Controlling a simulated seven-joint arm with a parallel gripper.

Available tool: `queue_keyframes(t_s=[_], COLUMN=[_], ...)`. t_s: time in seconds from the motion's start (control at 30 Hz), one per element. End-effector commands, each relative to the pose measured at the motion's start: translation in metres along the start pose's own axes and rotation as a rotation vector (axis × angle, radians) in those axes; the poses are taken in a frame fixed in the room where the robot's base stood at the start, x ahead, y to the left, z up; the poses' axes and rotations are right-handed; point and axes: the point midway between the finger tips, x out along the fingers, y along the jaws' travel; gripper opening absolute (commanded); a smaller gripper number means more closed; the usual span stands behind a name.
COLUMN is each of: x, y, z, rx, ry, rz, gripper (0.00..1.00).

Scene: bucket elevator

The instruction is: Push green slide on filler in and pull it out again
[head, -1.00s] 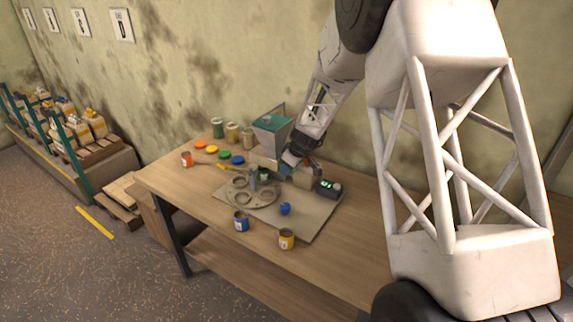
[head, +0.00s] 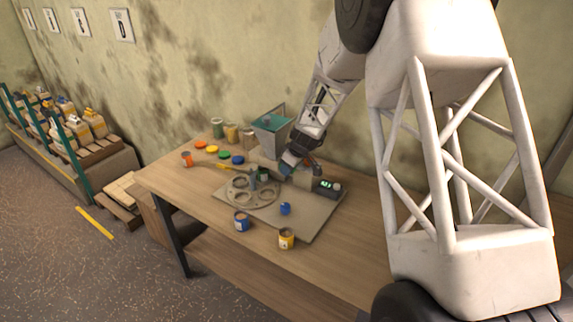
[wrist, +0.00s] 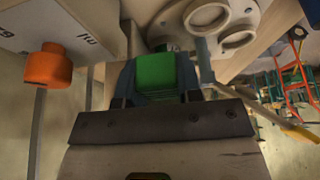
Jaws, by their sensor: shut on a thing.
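The green slide (wrist: 157,76) shows in the wrist view between the two fingers of my gripper (wrist: 155,88), which is shut on it. In the head view my gripper (head: 287,168) is at the filler (head: 271,124), low at its front, and its fingertips are small there. The slide is not clearly visible in the head view. How far the slide sits in the filler cannot be told.
A round plate with holes (head: 252,192) lies on the base board left of my gripper. A box with a green display (head: 327,187) stands right. A blue knob (head: 285,208), a blue can (head: 241,221) and a yellow can (head: 287,238) are in front. An orange knob (wrist: 48,68) is near my gripper.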

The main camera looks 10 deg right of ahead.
Motion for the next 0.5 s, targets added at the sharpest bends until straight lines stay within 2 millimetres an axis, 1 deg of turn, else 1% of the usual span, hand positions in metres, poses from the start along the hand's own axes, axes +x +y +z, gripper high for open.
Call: queue_keyframes(t_s=[0.17, 0.5], x=[-0.003, -0.007], y=[0.002, 0.001], z=[0.001, 0.012], rx=[0.000, 0.001], ry=[0.003, 0.002], rz=[0.004, 0.003], gripper=[0.20, 0.20])
